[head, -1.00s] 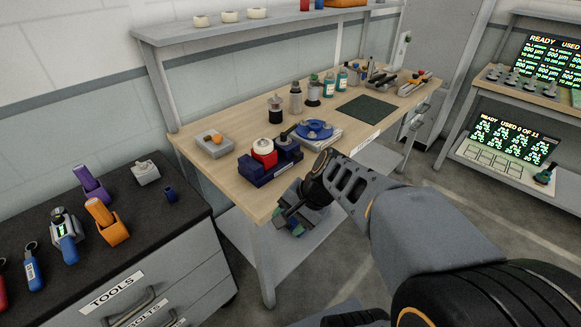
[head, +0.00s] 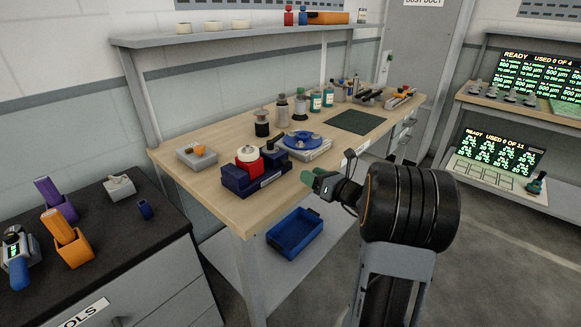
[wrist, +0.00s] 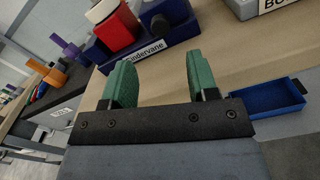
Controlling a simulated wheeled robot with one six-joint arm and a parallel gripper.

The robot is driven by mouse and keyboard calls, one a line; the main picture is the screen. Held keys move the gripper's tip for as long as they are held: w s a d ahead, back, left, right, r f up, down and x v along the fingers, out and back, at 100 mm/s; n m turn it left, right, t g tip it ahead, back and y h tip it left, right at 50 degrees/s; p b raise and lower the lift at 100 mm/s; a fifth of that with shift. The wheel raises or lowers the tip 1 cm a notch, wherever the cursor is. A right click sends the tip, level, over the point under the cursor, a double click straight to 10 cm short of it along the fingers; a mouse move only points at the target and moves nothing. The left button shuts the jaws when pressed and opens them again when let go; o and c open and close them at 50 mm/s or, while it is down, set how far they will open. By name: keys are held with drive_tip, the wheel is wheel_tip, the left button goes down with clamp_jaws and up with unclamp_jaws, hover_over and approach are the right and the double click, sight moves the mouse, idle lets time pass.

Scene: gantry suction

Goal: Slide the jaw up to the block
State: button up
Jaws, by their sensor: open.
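My gripper (head: 316,182) is at the bench's front edge, in front of the navy holder (head: 252,177). In the wrist view my gripper (wrist: 158,78) is open, with two green fingers apart and nothing between them. The navy holder (wrist: 124,52) lies beyond the fingers there, with a red, white-topped cylinder (wrist: 113,32) and a dark knob (wrist: 163,20). A grey device with a dark bar (head: 368,97) stands at the bench's far end. It may hold the jaw and block, but it is too small to tell.
A blue-topped grey unit (head: 303,143), several bottles and a dark green mat (head: 356,122) are on the bench. A blue bin (head: 296,233) is on the lower shelf. A black-topped drawer cabinet (head: 115,240) stands left; a console (head: 495,165) stands right.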

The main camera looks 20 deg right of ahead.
sight(288, 164)
drive_tip(key=x, duration=0.9)
drive_tip(key=shift+w, duration=0.1)
clamp_jaws()
idle(0.4)
